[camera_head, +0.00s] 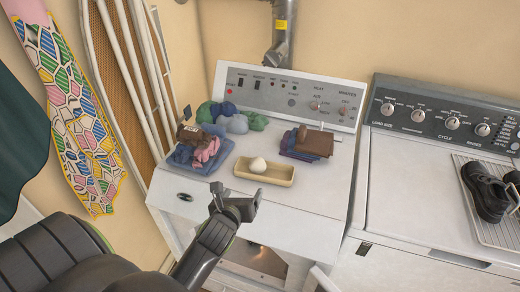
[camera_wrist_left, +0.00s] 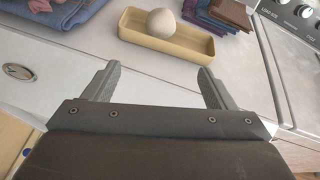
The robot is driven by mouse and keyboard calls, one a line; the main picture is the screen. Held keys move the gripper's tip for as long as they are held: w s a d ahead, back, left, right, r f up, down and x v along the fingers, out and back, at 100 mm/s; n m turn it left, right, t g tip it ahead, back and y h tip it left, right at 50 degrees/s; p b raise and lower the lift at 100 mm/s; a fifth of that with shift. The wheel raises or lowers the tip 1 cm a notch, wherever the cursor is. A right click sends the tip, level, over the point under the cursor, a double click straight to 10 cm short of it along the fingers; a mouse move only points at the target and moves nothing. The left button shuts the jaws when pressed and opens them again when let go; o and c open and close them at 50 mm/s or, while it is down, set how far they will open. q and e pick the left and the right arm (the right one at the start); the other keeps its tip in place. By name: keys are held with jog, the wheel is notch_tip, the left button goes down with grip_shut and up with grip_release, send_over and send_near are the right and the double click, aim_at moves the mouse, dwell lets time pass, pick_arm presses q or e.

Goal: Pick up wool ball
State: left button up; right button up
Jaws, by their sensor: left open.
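A white wool ball (camera_head: 258,165) sits in a shallow tan tray (camera_head: 281,178) on top of the white dryer. In the left wrist view the ball (camera_wrist_left: 160,23) rests toward the left part of the tray (camera_wrist_left: 165,43). My left gripper (camera_head: 239,202) is open and empty, in front of the dryer's front edge and short of the tray. In the left wrist view its two fingers (camera_wrist_left: 158,85) are spread wide, with the tray beyond them. My right gripper is not in view.
Rolled blue and green cloths (camera_head: 232,118) are at the back. A washer (camera_head: 410,190) with black shoes (camera_head: 485,192) is on the right.

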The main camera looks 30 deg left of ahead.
pick_arm(q)
jog(key=r, duration=0.1)
jog(key=p, duration=0.1)
send_near(255, 170)
jog(key=shift+m, duration=0.3)
jog(key=x, duration=0.4)
jog(key=shift+w+d+r+p, duration=0.15)
jog(key=shift+w+r+p, duration=0.2)
jog(key=shift+x, duration=1.2)
jog(key=shift+p+x, duration=0.3)
jog(key=shift+x, duration=1.55)
jog(key=shift+s+f, duration=0.2)
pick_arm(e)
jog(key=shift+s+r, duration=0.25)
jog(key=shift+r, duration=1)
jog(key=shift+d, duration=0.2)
pick_arm(q)
jog(key=shift+f, duration=0.15)
jog(key=c, duration=1.3)
